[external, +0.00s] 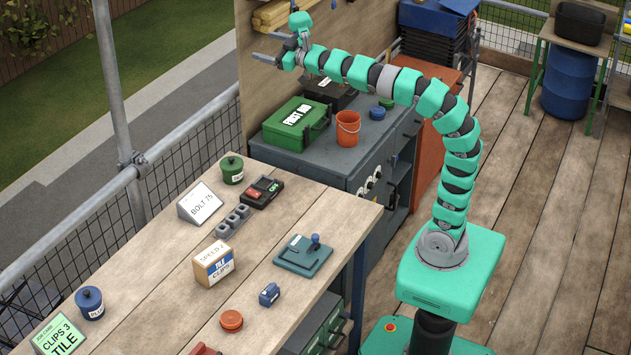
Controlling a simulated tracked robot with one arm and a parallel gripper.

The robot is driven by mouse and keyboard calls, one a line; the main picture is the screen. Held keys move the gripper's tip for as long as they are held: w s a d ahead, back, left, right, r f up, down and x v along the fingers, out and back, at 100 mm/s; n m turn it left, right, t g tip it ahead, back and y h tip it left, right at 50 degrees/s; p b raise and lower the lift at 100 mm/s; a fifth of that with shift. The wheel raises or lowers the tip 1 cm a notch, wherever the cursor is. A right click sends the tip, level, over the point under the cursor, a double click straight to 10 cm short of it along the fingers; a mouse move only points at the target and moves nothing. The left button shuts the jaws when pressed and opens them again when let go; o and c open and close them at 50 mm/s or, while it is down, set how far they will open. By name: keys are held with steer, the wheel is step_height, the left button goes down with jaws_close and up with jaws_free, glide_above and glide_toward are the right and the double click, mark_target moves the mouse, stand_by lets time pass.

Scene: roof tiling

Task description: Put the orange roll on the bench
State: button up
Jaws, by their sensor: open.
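The bench (160,290) is a wooden-topped worktable at the lower left. A small, low, round orange-red piece (231,320) lies on it near the front; I cannot tell whether this is the orange roll. No other clear roll shows. My gripper (262,47) is at the upper left, raised in front of the upright wooden board and above the grey cabinet. Its two fingers point left, spread apart, with nothing seen between them. It is well away from the bench top.
The grey cabinet (345,165) behind the bench holds a green first aid box (297,124) and an orange bucket (348,128). The bench carries a clips box (213,264), a green pot (232,170), a blue pot (90,303) and a green plate tool (303,256). Bare wood lies between them.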

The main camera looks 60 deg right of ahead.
steer(key=s+d+m+g, duration=0.1)
steer(key=s+d+m, duration=0.1)
steer(key=s+d, duration=0.2)
steer(key=s+d+r+m+g, duration=0.1)
steer(key=s+d+m+g, duration=0.1)
steer(key=s, duration=0.8)
steer(key=shift+s+d+r+h, duration=0.25)
steer(key=shift+d+h, duration=0.05)
steer(key=shift+d, duration=0.55)
